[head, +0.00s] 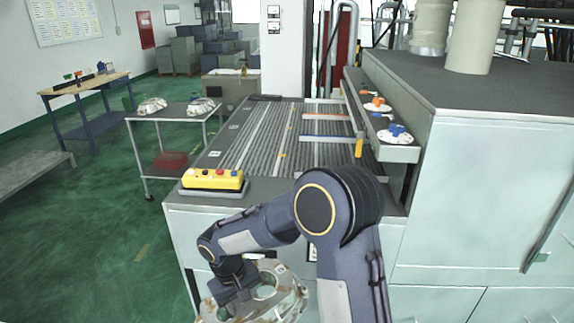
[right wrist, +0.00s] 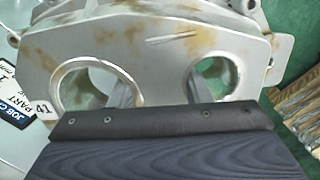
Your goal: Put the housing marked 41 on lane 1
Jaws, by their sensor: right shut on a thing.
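The housing marked 41 (right wrist: 150,50) is a grey aluminium casting with brownish stains and two round holes. A white label reading 41 (right wrist: 43,107) shows at its left edge in the right wrist view. My right gripper (right wrist: 158,92) is shut on the housing, with its fingers at the two holes. In the head view the housing (head: 282,296) hangs low at the bottom, in front of the grey cabinet, partly hidden by my right arm. The ribbed lanes (head: 265,140) lie on the bench top beyond it; I cannot read lane numbers. My left gripper is not in view.
A yellow button box (head: 212,179) stands at the bench's near left corner. A shelf with orange and blue handwheels (head: 392,133) borders the lanes on the right. A cart (head: 180,112) with two castings stands left. A job card (right wrist: 12,98) shows beside the housing.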

